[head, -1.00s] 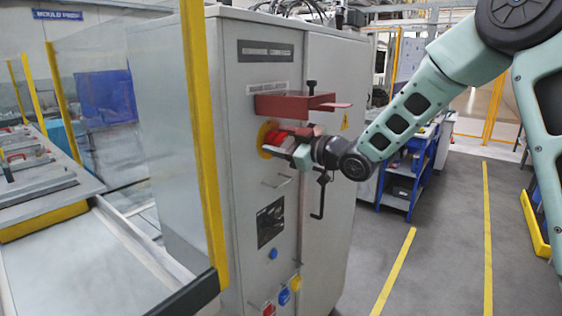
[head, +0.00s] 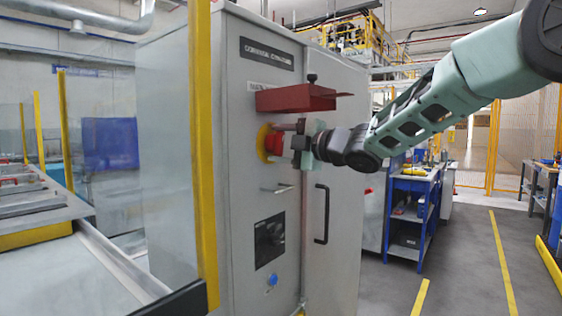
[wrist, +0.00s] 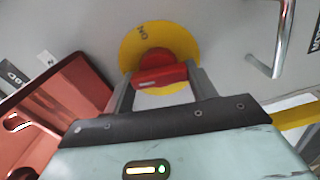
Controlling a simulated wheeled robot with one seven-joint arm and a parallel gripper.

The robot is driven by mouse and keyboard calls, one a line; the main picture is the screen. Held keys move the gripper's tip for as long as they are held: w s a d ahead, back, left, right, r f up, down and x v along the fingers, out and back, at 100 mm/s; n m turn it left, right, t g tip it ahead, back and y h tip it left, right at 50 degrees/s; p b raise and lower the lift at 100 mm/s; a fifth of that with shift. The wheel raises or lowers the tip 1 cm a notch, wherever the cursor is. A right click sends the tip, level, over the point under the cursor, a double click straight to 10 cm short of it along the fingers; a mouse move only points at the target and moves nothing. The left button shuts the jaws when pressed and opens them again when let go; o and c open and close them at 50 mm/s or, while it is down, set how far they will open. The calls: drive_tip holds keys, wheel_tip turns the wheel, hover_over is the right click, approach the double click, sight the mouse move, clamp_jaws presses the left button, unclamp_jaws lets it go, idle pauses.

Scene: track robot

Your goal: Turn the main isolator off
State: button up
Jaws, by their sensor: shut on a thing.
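The main isolator is a red rotary handle (head: 273,146) on a round yellow plate (head: 262,143), on the front of a grey cabinet. My gripper (head: 284,146) reaches it from the right and is shut on the handle. In the wrist view the red handle (wrist: 160,76) lies between the two fingers of my gripper (wrist: 162,84). The yellow plate (wrist: 160,42) carries the word "ON" at its upper left. Part of the handle and the lower plate are hidden by the gripper.
A dark red hood (head: 295,99) juts out just above the handle; it also shows close at left in the wrist view (wrist: 60,100). A small bar handle (head: 278,188) and a black door handle (head: 321,214) stick out below. A yellow post (head: 203,160) stands left.

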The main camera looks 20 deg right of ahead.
drive_tip(key=shift+f+n+b, duration=0.15)
drive_tip(key=shift+n+b, duration=0.85)
drive_tip(key=o, duration=0.6)
drive_tip(key=shift+o, duration=0.2)
drive_tip(key=b+v, duration=0.1)
drive_tip(key=v, duration=1.6)
drive_tip(key=shift+s+b, duration=0.2)
drive_tip(key=shift+b, duration=0.1)
drive_tip(key=shift+d, duration=0.1)
